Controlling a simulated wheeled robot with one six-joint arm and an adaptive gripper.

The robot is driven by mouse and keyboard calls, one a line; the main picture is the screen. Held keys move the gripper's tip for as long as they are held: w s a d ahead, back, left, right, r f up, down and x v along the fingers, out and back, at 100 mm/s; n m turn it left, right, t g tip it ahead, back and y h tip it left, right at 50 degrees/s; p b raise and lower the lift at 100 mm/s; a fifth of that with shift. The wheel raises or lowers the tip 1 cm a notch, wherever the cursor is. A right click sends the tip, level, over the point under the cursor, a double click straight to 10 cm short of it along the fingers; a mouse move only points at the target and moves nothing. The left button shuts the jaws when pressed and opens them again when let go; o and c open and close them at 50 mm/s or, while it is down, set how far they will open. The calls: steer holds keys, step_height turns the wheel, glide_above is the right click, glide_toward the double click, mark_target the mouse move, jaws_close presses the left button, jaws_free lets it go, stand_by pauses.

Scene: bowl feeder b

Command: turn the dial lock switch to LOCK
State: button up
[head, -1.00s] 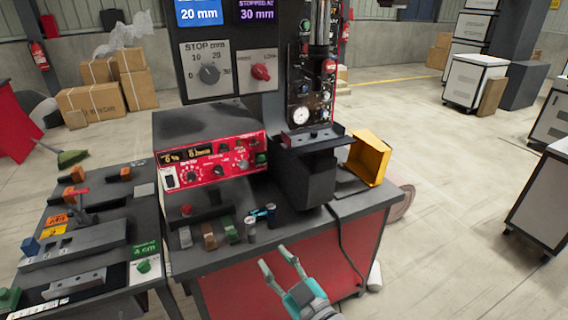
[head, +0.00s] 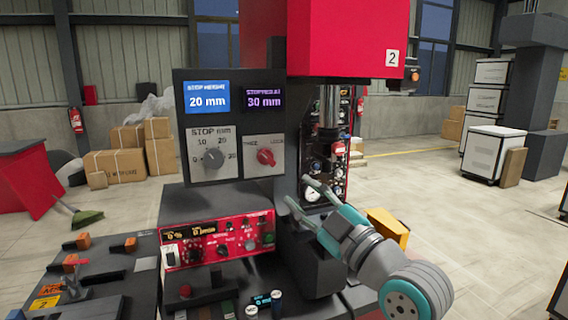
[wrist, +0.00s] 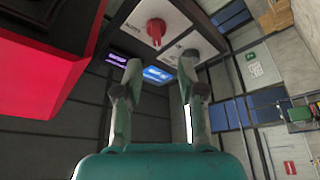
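The dial lock switch (head: 266,157) is a red knob on a light plate on the machine's dark panel. Its plate has a word at the left that seems to read FREE and LOCK at the right. The knob's exact pointing is too small to tell. It also shows in the wrist view (wrist: 156,30), beyond the fingertips. My gripper (head: 299,191) is open and empty, to the lower right of the switch and apart from it. In the wrist view its two fingers (wrist: 160,82) stand wide apart with nothing between them.
The grey STOP mm dial (head: 213,158) sits left of the switch. Two displays (head: 207,97) above read 20 mm and 30 mm. A red machine head (head: 345,38) overhangs at the upper right. A gauge column (head: 325,170) stands just behind my gripper. A red control box (head: 217,240) is below.

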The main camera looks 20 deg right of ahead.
mark_target(269, 160)
steer(key=x, duration=1.1)
steer(key=shift+s+d+r, duration=0.1)
steer(key=shift+r, duration=0.2)
steer(key=shift+c, duration=0.2)
jaws_close()
